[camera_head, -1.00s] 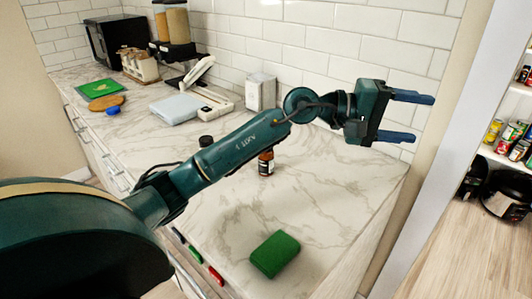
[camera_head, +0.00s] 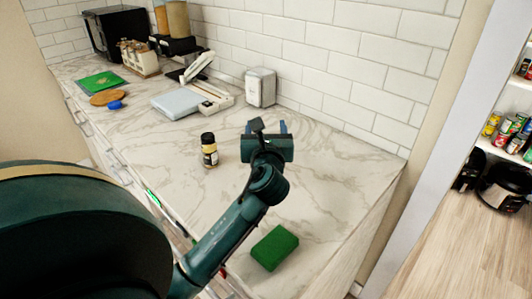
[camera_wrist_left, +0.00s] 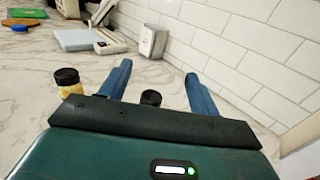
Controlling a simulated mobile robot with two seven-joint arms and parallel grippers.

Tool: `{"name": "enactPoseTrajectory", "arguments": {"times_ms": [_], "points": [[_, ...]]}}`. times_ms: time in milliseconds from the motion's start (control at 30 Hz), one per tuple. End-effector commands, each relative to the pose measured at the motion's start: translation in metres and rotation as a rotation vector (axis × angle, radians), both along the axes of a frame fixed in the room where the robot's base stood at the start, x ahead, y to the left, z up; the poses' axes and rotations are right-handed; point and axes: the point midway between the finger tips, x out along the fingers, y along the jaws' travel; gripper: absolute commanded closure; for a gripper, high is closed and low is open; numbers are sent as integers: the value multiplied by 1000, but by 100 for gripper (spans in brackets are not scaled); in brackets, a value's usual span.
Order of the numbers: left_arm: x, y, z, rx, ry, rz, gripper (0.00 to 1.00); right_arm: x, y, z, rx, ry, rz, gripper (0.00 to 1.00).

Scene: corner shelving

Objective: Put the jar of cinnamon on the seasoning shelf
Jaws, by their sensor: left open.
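A jar with a black lid and pale label (camera_head: 209,152) stands upright on the marble counter. It also shows at the left in the left wrist view (camera_wrist_left: 70,84). A second black lid (camera_wrist_left: 151,97) shows between my fingers, just past the palm, in the left wrist view; its body is hidden. My arm hides that spot in the head view. I cannot read which jar is cinnamon. My left gripper (camera_head: 267,127) is open over the counter, right of the pale-labelled jar, fingers pointing toward the tiled wall. My right gripper is out of view.
White shelves (camera_head: 505,153) with several cans stand at the far right, above a wooden counter (camera_head: 460,240). A green sponge (camera_head: 275,247) lies near the front. A napkin holder (camera_head: 260,87) and scale (camera_head: 178,102) stand at the back. The counter's right part is clear.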

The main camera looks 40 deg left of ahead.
Motion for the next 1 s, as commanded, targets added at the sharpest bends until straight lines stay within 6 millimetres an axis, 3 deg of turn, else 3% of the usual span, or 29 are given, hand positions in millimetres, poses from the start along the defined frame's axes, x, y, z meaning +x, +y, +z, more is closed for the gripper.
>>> {"name": "enactPoseTrajectory", "arguments": {"times_ms": [200, 367, 633, 1000], "points": [[0, 0, -48, 2, 6, -1, 38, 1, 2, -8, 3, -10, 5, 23], [0, 0, -74, 2, 2, -2, 38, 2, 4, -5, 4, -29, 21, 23], [16, 12, -71, 5, -3, -2, 38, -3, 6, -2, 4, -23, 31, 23], [56, 46, -71, 4, -3, -3, 38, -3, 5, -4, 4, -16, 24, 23]]}}
